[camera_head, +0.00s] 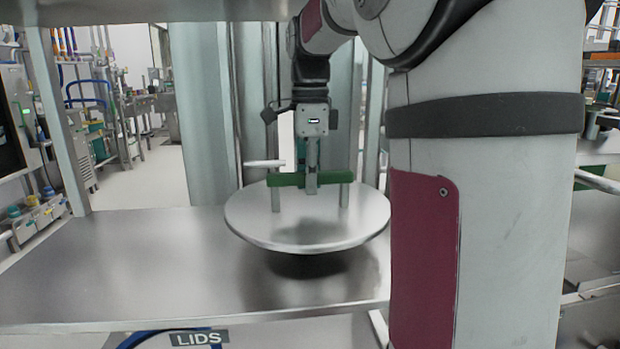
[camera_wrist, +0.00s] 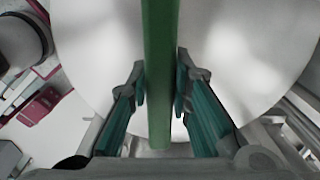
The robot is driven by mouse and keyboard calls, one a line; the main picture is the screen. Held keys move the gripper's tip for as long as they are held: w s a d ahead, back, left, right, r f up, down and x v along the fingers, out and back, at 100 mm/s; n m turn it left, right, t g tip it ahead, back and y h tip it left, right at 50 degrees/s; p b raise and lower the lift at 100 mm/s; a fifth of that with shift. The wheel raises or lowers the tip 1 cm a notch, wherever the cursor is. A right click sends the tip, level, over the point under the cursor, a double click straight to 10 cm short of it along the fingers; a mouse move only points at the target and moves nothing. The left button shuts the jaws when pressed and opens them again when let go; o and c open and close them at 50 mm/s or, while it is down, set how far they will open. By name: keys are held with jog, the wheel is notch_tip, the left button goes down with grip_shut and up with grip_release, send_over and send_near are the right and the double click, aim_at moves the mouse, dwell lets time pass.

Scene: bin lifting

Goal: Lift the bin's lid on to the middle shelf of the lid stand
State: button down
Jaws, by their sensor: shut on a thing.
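The bin's lid (camera_head: 300,228) is a round grey metal disc with a green bar handle (camera_head: 285,180) on two posts. My gripper (camera_head: 311,185) is shut on the green handle. It holds the lid roughly level a little above a metal shelf (camera_head: 130,265) of the lid stand, with a dark shadow under it. In the wrist view the handle (camera_wrist: 159,75) runs between my two fingers (camera_wrist: 160,92), and the pale lid (camera_wrist: 90,35) fills the background. The bin itself cannot be made out.
A sign reading LIDS (camera_head: 199,338) is below the shelf's front edge. A metal upright (camera_head: 57,120) stands at the left and a broad metal panel (camera_head: 200,110) behind. Another plate edge (camera_head: 150,10) crosses the top. The shelf's left part is clear.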

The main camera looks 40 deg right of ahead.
aim_at(310, 209)
jog(key=shift+f+b, duration=1.35)
jog(key=shift+b, duration=0.35)
jog(key=shift+r+p, duration=0.15)
jog(key=shift+p, duration=0.2)
jog(key=shift+f, duration=0.2)
jog(key=c, duration=1.4)
grip_release()
jog(key=shift+f, duration=0.15)
